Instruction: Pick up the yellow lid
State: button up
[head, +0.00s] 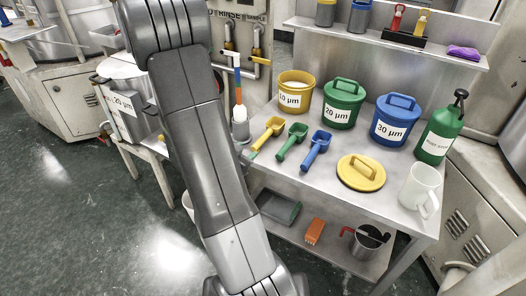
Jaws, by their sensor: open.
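The yellow lid (361,173) is round with a raised bar handle on top. It lies flat on the metal table (330,192), handle side up, near the front edge and left of a white jug. The yellow tub (296,92) marked 10 µm stands at the back of the table, open on top, with pale contents showing. My arm crosses the left half of the head view, left of the lid and apart from it. My gripper is outside the picture.
Lidded green (341,104) and blue (394,120) tubs stand behind the lid. Yellow (268,130), green (292,141) and blue (316,149) scoops lie to its left. A white jug (420,187) and green pump bottle (440,130) stand right. A shelf (385,42) hangs above.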

aim_at(363, 173)
jog(key=z, duration=1.25)
